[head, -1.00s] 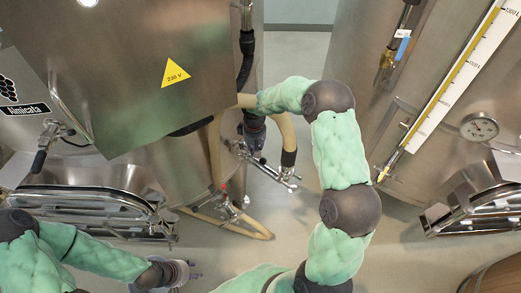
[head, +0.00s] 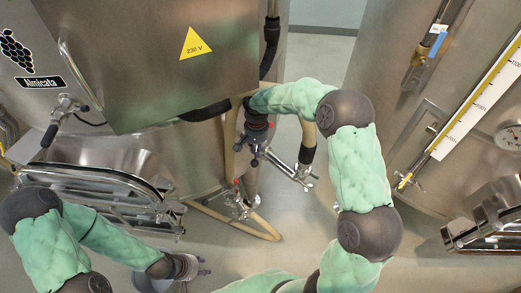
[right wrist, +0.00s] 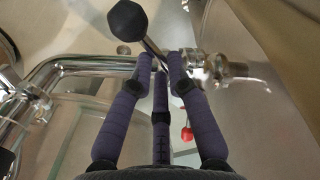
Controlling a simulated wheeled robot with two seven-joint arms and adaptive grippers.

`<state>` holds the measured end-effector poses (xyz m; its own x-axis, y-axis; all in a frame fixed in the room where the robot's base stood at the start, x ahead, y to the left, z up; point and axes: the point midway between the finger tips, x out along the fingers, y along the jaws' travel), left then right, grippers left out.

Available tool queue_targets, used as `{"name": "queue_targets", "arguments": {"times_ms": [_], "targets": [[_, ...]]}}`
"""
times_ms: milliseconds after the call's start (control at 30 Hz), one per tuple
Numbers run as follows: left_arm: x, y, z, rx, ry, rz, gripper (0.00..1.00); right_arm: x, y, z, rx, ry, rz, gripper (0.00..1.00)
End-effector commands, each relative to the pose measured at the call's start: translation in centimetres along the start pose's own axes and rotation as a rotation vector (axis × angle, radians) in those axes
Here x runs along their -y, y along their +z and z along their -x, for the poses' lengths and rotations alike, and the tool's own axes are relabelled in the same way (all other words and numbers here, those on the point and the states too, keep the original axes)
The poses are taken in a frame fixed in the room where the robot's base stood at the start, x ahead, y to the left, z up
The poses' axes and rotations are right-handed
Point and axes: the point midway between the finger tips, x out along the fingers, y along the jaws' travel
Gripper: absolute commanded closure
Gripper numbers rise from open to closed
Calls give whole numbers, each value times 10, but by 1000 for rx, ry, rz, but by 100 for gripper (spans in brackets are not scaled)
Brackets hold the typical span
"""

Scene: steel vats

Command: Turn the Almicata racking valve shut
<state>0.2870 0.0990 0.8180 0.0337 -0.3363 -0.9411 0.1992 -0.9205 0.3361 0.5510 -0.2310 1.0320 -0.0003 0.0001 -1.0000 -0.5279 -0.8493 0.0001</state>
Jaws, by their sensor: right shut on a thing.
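The Almicata vat (head: 130,75) is the steel one on the left, with its name plate on the front. In the right wrist view the racking valve has a steel body (right wrist: 212,68) and a lever (right wrist: 154,47) ending in a black ball knob (right wrist: 127,20). My right gripper (right wrist: 163,62) is shut on the lever, its dark fingers around the rod below the knob. In the head view my right gripper (head: 257,152) is low beside the vat, and its grasp is too small to make out. My left gripper (head: 203,268) is at the bottom left, away from the valve; its opening is unclear.
A lower fitting (head: 240,203) with a beige hose (head: 245,226) sits below my right gripper. A steel manway door (head: 95,190) projects at the left. A second vat (head: 400,130) with a level gauge (head: 480,100) stands right of my right arm. Floor shows between the vats.

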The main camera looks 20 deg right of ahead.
Motion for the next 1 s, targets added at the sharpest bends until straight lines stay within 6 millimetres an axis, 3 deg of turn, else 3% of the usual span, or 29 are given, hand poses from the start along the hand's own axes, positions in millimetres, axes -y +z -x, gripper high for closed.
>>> {"name": "queue_targets", "arguments": {"times_ms": [667, 700, 767, 1000], "targets": [[1, 0, -3, 0, 0, 0, 60, 3, -1, 1, -2, 0, -64, 100], [1, 0, -3, 0, 0, 0, 60, 3, -1, 1, -2, 0, -64, 71], [1, 0, -3, 0, 0, 0, 60, 4, -1, 1, -2, 0, -63, 59], [1, 0, -3, 0, 0, 0, 60, 4, 0, 0, -1, 0, -61, 59]]}}
